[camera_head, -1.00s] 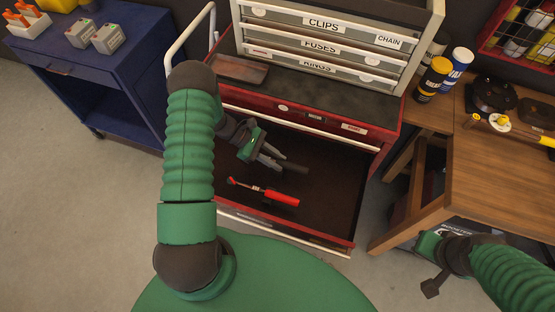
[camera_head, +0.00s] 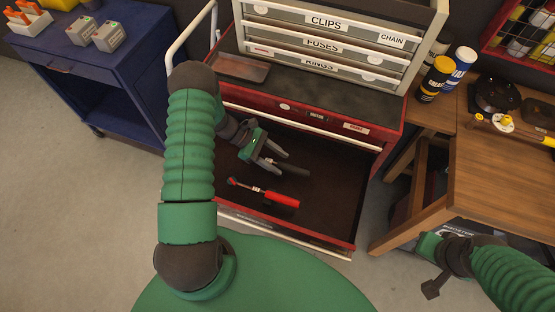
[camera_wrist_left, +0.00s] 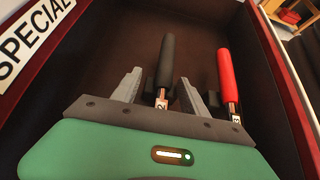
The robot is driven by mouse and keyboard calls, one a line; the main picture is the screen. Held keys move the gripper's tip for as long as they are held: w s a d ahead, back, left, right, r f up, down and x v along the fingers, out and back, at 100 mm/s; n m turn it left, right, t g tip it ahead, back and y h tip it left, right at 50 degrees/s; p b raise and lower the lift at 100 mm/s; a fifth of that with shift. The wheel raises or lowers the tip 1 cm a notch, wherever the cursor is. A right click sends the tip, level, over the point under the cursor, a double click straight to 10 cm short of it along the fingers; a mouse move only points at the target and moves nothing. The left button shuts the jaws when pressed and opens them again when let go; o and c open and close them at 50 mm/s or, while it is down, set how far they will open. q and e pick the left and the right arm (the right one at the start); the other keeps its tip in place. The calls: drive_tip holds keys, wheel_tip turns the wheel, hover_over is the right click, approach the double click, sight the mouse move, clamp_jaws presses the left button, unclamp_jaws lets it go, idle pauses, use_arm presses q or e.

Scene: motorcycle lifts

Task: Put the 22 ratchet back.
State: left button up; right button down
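A black-handled ratchet (camera_wrist_left: 166,62) lies on the floor of the open red drawer (camera_head: 325,205); its small tag is only partly readable. My left gripper (camera_head: 280,163) is inside the drawer. In the left wrist view its fingers (camera_wrist_left: 160,76) are spread on either side of the black ratchet, with gaps between them and it. The ratchet's head is hidden behind the gripper body. A red-handled ratchet (camera_head: 268,193) lies beside it, to the right in the left wrist view (camera_wrist_left: 228,78). My right gripper (camera_head: 432,280) is at lower right; its fingers are unclear.
The cabinet (camera_head: 325,50) above has small drawers labelled clips, fuses and rings. A wooden bench (camera_head: 505,185) stands to the right, with cans (camera_head: 437,78) at its back. A blue cart (camera_head: 95,75) is at left. The drawer's right part is bare.

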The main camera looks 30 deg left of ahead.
use_arm(q)
drive_tip(key=shift+d, duration=0.1)
drive_tip(key=shift+a+r, duration=0.2)
drive_tip(key=shift+a, duration=0.2)
drive_tip(key=b+v, duration=0.2)
drive_tip(key=v, duration=1.3)
drive_tip(key=shift+f, duration=0.15)
drive_tip(key=shift+s+a+r, duration=0.2)
drive_tip(key=shift+a+r, duration=0.2)
